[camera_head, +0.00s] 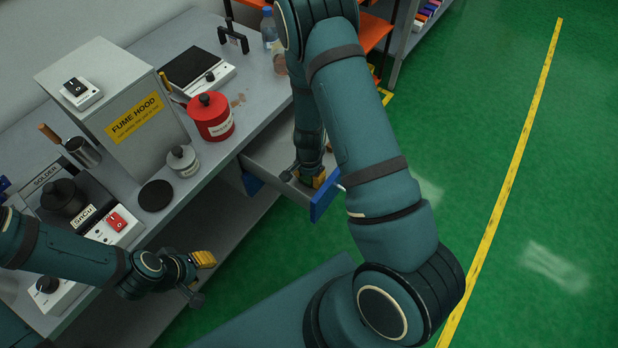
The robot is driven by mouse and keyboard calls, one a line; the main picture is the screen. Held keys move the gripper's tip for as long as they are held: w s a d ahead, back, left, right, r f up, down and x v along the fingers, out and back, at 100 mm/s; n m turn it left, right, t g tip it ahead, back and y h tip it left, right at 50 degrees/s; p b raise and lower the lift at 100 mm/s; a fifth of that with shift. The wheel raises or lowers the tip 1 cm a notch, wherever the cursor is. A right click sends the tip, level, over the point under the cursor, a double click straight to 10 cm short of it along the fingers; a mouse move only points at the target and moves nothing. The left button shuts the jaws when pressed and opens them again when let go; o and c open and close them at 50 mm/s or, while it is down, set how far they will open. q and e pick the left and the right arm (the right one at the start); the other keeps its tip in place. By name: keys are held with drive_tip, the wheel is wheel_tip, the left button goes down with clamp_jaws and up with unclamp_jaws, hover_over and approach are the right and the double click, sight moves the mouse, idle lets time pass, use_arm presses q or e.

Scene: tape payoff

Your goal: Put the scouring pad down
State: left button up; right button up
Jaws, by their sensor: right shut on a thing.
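My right gripper (306,180) is low in the open drawer (270,177) of the workbench, near its blue front. It is shut on the scouring pad, which is mostly hidden by the fingers and my arm, so its shape and its contact with the drawer floor cannot be told. My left gripper (200,278), with a yellow finger pad, is open and empty in front of the bench, at the lower left.
On the grey bench stand a fume hood (125,105), a red pot (211,117), a small grey jar (183,161), a black disc (155,195), a hot plate (198,70) and a solder station (75,205). Green floor (480,110) is clear at right.

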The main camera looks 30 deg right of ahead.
drive_tip(key=shift+f, duration=0.25)
drive_tip(key=shift+f, duration=0.15)
drive_tip(key=o, duration=1.2)
drive_tip(key=shift+c, duration=0.2)
drive_tip(key=shift+r, duration=0.5)
wheel_tip(320, 180, up, 12)
drive_tip(key=p, duration=0.3)
drive_tip(key=shift+f+p, duration=0.2)
drive_tip(key=shift+p, duration=0.15)
drive_tip(key=shift+s, duration=0.1)
